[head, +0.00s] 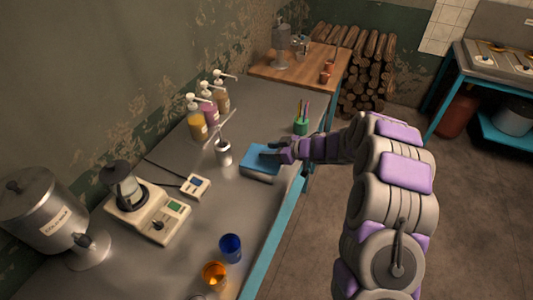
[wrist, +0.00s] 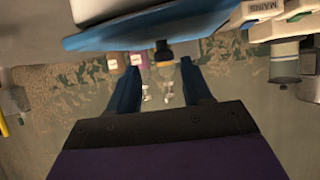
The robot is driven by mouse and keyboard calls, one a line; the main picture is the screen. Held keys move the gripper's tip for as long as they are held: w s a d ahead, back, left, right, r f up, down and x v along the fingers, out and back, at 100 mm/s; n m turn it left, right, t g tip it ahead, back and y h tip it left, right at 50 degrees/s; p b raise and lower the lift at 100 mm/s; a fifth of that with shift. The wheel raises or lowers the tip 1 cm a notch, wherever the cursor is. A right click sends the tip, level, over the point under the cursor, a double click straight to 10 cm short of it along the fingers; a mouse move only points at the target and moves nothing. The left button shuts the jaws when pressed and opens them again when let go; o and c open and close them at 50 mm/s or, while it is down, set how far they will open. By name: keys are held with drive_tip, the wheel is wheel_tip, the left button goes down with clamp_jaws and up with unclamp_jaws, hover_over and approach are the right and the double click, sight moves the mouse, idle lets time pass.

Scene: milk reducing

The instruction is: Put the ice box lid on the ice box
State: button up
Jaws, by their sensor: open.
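The ice box (head: 258,178) is a pale grey box on the grey counter, near its front edge. The flat blue lid (head: 255,158) lies on top of it in the head view. In the wrist view, which looks upside down, the blue lid (wrist: 150,34) crosses the top, against the pale box (wrist: 95,10). My gripper (head: 274,153) is just above the lid's right part. In the wrist view my gripper (wrist: 162,75) has its two blue fingers apart with nothing between them. I cannot tell whether the lid is fully seated all round.
A white cup (head: 223,155) with utensils stands left of the box. A green pen holder (head: 301,125) is behind it. Pump bottles (head: 208,110) line the wall.

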drive_tip(key=p+v, duration=0.3)
drive_tip(key=v, duration=0.8)
drive_tip(key=w+d+r+m+t+h, duration=0.4)
drive_tip(key=d+r+t+h, duration=0.1)
drive_tip(key=d+r+h, duration=0.3)
drive_tip(key=s+d+r+m+g+h, duration=0.2)
drive_tip(key=s+d+r+m+h, duration=0.4)
drive_tip(key=s+d, duration=0.45)
drive_tip(key=s+a+m+g+y, duration=0.1)
drive_tip(key=s+a+g, duration=0.2)
drive_tip(key=s, duration=1)
drive_tip(key=s+a+m+g+y, duration=0.1)
drive_tip(key=s+a+g, duration=0.2)
drive_tip(key=s, duration=0.9)
drive_tip(key=s+a+g, duration=0.4)
drive_tip(key=s+a, duration=0.1)
drive_tip(key=s, duration=0.8)
drive_tip(key=shift+s+f+m+y, duration=0.35)
drive_tip(key=shift+f+m+y, duration=0.05)
drive_tip(key=shift+f, duration=0.05)
